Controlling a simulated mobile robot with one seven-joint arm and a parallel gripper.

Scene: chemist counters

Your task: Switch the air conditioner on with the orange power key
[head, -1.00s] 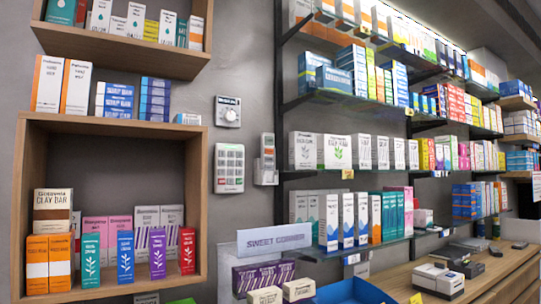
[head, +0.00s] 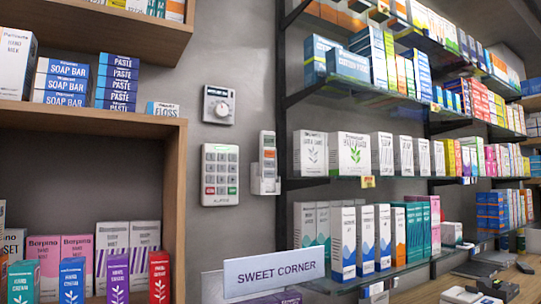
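A slim white remote-like handset (head: 268,150) sits upright in a white holder (head: 265,186) on the grey wall, just left of the glass shelves. It has a small screen at the top and a small orange patch, likely the orange key (head: 269,154), below it. No air conditioner unit can be made out. My gripper is not in view.
Left of the handset is a white keypad (head: 220,175) with red and green keys. Above it is a dial thermostat (head: 219,105). A wooden shelf box (head: 175,200) stands left, stocked glass shelves (head: 400,185) right. A "SWEET CORNER" sign (head: 274,267) stands below.

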